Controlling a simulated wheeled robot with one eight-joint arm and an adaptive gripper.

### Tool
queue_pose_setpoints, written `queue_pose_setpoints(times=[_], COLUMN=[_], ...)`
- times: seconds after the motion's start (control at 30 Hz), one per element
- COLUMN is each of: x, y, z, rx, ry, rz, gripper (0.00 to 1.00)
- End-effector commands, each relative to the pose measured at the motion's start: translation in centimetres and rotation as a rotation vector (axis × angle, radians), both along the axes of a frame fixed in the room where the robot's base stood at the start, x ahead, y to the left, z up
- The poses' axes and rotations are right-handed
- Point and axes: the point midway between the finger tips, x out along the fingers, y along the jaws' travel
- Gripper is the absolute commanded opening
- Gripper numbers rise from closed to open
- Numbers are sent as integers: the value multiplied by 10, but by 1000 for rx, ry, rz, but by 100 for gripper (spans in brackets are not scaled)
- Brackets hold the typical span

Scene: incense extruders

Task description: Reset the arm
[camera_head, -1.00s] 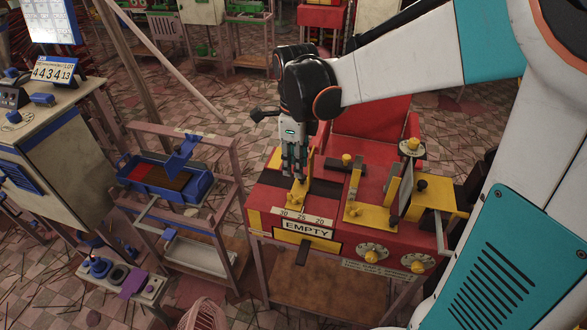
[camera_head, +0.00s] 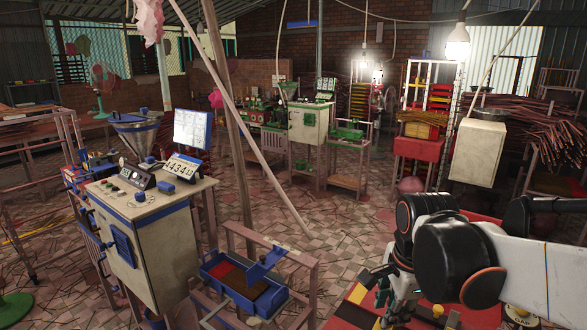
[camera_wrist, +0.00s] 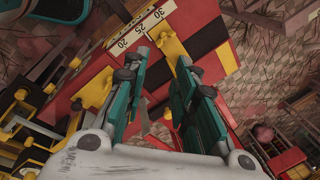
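My gripper (camera_wrist: 160,58) is open, its two teal and dark fingers apart with nothing held between them. Below and beyond its fingertips is a red machine (camera_wrist: 95,92) with a yellow slider (camera_wrist: 171,47) beside a white scale strip (camera_wrist: 140,18) marked 30, 25, 20. I cannot tell the exact gap between fingertips and slider. In the head view my gripper (camera_head: 384,298) is low at the right, partly hidden by my wrist. A red top corner of the machine (camera_head: 345,311) shows below it; most of the machine is out of frame or hidden.
A blue-rimmed tray on a stand (camera_head: 233,292) is left of my gripper. A beige control cabinet (camera_head: 150,255) stands farther left. A slanted pole (camera_head: 250,125) crosses the middle. Tiled floor (camera_head: 330,215) with scattered sticks is open behind. A red stand (camera_head: 417,150) is at the back.

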Motion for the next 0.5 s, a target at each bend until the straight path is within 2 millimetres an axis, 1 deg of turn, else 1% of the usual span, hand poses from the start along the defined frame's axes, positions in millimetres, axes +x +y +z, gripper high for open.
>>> queue_pose_setpoints(times=[0.03,0.23,0.4,0.5], x=[-11,-44,-70,-82], y=[0,0,1,1], z=[4,17,21,21], rx=[-22,-156,-312,-411], ry=[-31,-157,-250,-291], rz=[103,540,896,1079], gripper=[26,26,26,26])
